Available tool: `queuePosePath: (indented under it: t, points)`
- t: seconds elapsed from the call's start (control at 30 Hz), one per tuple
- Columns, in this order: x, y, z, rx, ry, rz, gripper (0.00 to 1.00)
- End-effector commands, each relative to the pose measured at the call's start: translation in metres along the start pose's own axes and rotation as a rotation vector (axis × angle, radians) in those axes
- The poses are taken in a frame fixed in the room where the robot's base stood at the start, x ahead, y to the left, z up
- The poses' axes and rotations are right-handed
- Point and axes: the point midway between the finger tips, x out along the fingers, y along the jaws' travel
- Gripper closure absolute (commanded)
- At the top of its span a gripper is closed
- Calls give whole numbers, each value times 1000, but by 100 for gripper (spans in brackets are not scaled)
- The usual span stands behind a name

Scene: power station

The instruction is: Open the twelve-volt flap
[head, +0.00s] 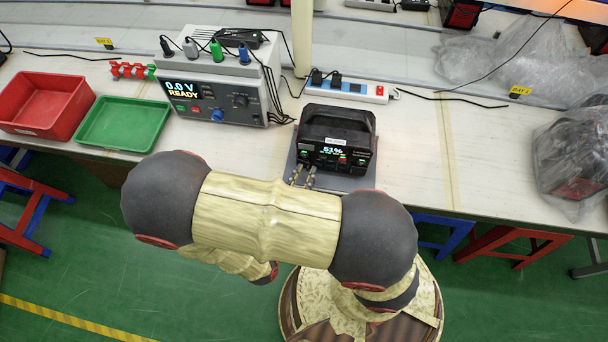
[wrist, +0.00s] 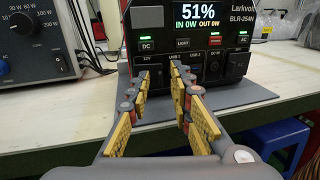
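The black power station (head: 336,135) stands on a grey mat on the bench. In the wrist view its front panel (wrist: 205,45) fills the top, with a lit screen reading 51%, IN 0W and OUT 0W. The twelve-volt flap (wrist: 152,76) is the dark area under the "12V" label at the panel's lower left. It looks closed, though the fingers partly hide its surroundings. My gripper (wrist: 157,80) is open and empty, its yellow-padded fingers pointing at the panel on either side of the flap. I cannot tell whether a fingertip touches. The head view also shows my gripper (head: 302,176) before the station.
A bench power supply (head: 215,85) reading 0.0 V stands left of the station. A power strip (head: 347,88) lies behind it. Red (head: 45,104) and green (head: 124,124) trays are at the left. Bagged items (head: 575,160) are at the right. Bench right of the station is clear.

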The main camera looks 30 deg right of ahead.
Motion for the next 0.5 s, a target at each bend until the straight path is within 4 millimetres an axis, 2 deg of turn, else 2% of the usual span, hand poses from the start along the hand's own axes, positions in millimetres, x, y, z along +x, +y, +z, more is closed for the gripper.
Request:
queuePosePath:
  t: [0.3, 0.5]
  points:
    - [2, 0, 0, 0, 0, 0, 78]
    - [2, 0, 0, 0, 0, 0, 89]
